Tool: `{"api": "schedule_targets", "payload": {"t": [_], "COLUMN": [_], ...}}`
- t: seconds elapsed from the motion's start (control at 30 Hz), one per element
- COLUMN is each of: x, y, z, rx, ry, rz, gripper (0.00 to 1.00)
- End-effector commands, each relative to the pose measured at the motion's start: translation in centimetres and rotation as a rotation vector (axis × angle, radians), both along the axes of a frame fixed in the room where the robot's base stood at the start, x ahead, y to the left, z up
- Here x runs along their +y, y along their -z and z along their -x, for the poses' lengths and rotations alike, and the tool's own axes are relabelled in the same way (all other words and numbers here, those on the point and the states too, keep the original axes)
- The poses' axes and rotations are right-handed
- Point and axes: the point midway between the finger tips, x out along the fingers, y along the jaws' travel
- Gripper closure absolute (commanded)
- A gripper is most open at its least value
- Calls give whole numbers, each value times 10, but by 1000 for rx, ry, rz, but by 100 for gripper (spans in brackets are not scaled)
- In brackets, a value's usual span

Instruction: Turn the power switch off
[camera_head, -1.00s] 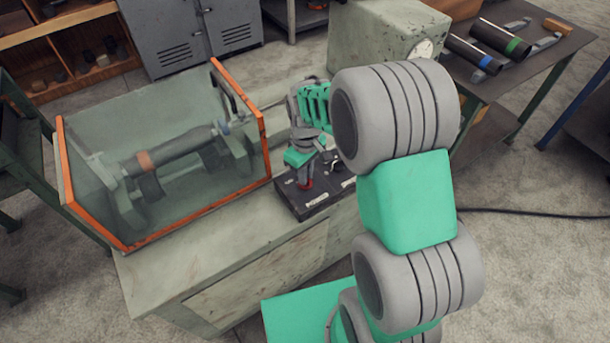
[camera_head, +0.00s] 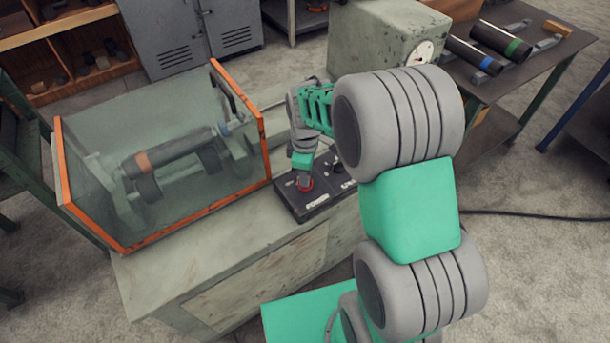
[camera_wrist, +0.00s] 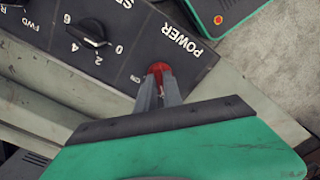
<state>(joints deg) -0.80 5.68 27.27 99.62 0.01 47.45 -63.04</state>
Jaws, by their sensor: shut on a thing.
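The power switch (camera_wrist: 160,68) is red and sits beside the word POWER on a dark control panel (camera_wrist: 125,72). My gripper (camera_wrist: 160,82) is over it with the fingers close together, shut on the red switch. The fingers hide most of the switch, so its setting cannot be read. An ON mark shows just beside the fingers.
A black selector knob (camera_wrist: 92,34) with number marks stands on the same panel. A clear guard with orange edges (camera_head: 265,128) covers a pipe (camera_head: 170,152) to the left. A grey-green box with a gauge (camera_head: 370,45) stands behind my arm.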

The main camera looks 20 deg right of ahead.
Motion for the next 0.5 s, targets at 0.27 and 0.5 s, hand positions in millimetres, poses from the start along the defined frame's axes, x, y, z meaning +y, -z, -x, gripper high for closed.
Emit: {"api": "schedule_targets", "payload": {"t": [0.27,0.5], "x": [0,0], "y": [-1,-1], "z": [-1,-1], "rx": [-3,-1], "ry": [-3,-2], "rz": [-1,0], "gripper": [100,72]}}
